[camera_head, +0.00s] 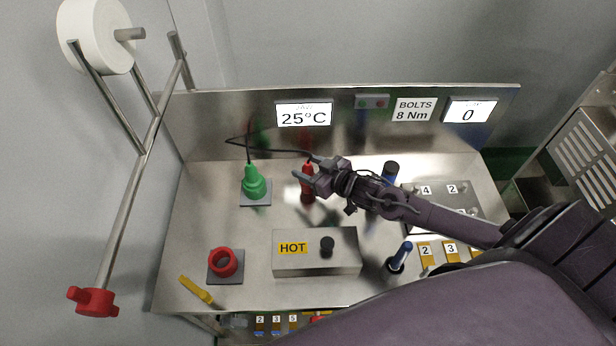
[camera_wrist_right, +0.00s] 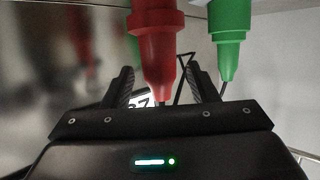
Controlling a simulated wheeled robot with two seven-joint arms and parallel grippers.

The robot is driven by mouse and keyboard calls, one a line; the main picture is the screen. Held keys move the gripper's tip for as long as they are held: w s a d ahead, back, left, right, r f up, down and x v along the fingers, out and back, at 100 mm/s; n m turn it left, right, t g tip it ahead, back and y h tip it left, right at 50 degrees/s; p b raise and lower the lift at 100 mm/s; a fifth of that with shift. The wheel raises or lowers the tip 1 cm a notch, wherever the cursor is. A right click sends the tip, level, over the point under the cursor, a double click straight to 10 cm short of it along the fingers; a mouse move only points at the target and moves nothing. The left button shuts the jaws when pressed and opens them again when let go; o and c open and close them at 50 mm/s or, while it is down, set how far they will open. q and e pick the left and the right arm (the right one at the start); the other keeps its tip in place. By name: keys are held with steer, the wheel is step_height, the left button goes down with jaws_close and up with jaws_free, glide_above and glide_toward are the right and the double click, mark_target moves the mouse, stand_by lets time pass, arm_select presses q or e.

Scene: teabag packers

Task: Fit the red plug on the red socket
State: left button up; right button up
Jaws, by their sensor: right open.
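The red plug (camera_head: 308,188) stands on the steel table, left of my right gripper (camera_head: 309,168). In the right wrist view the red plug (camera_wrist_right: 157,45) shows between the two spread fingers of my right gripper (camera_wrist_right: 166,84), with a visible gap on each side. The gripper is open and empty. The red socket (camera_head: 223,262), a ring on a grey square plate (camera_head: 229,279), sits at the front left of the table, apart from the plug. My left gripper is not in view.
A green plug (camera_head: 254,182) stands on a grey plate behind the red socket; it also shows in the wrist view (camera_wrist_right: 229,30). A HOT box (camera_head: 345,262) with a black knob stands at front centre. A yellow piece (camera_head: 196,289) lies near the front-left edge. Black cables run behind the plugs.

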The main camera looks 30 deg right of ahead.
steer(key=shift+x, duration=1.25)
steer(key=shift+c, duration=0.4)
steer(key=c, duration=0.9)
steer(key=shift+r, duration=0.1)
steer(key=shift+c, duration=0.7)
steer(key=shift+r, duration=0.1)
